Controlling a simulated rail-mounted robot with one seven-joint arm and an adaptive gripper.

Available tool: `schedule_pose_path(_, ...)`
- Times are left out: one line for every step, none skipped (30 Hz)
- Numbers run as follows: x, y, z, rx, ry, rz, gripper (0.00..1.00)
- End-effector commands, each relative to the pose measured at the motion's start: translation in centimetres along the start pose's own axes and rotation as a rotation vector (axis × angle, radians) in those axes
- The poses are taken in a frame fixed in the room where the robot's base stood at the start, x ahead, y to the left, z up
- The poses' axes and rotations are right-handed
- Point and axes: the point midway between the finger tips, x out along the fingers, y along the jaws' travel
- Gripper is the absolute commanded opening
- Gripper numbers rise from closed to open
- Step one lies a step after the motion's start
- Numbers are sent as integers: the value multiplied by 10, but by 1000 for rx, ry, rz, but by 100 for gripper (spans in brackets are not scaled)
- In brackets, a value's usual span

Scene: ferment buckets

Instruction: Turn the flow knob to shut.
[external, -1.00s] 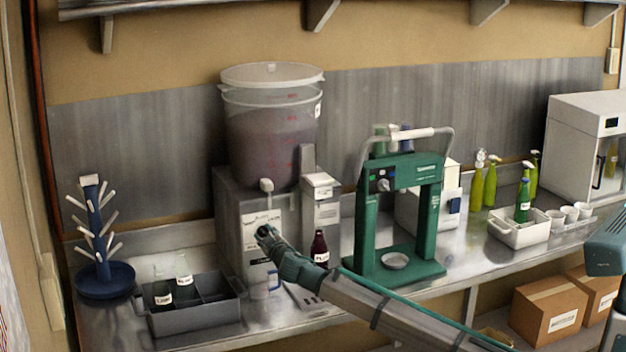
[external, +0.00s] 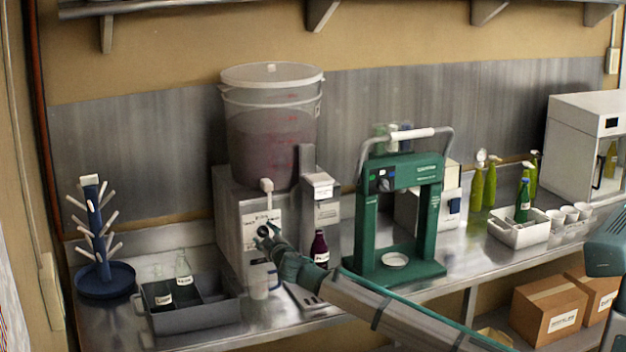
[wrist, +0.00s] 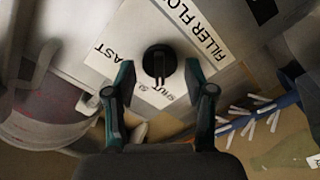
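The flow knob (wrist: 160,62) is a black round dial with a raised bar on a white label. It sits on the grey filler box under the bucket; it also shows in the external view (external: 265,229). In the wrist view the bar runs up and down the picture, its lower end near the printed "SHUT"; "FAST" is to the left. My gripper (wrist: 160,90) is open, its fingers apart on either side of the knob's lower part and seemingly not touching it. In the external view my gripper (external: 268,240) is right at the label.
The bucket (external: 270,140) of dark liquid stands on the filler box (external: 232,225), with a white tap (external: 267,186) above the label. A dark bottle (external: 319,247) stands close to the right. A grey crate (external: 195,317) and blue bottle tree (external: 103,280) are left; the green capper (external: 430,225) is right.

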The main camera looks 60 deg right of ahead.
Motion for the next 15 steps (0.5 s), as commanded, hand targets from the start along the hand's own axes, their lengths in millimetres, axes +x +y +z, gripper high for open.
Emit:
schedule_pose_path(0,0,0,0,0,0,60)
schedule_pose_path(0,0,0,0,0,0,60)
schedule_pose_path(0,0,0,1,0,0,60)
schedule_pose_path(0,0,0,1,0,0,60)
schedule_pose_path(0,0,0,1,0,0,60)
schedule_pose_path(0,0,0,1,0,0,60)
schedule_pose_path(0,0,0,1,0,0,60)
schedule_pose_path(0,0,0,1,0,0,60)
schedule_pose_path(-1,0,0,1,0,0,60)
schedule_pose_path(-2,0,0,1,0,0,60)
schedule_pose_path(-3,0,0,1,0,0,60)
schedule_pose_path(-6,0,0,1,0,0,60)
schedule_pose_path(-8,0,0,1,0,0,60)
schedule_pose_path(-12,0,1,1,0,0,60)
schedule_pose_path(-17,1,1,1,1,0,60)
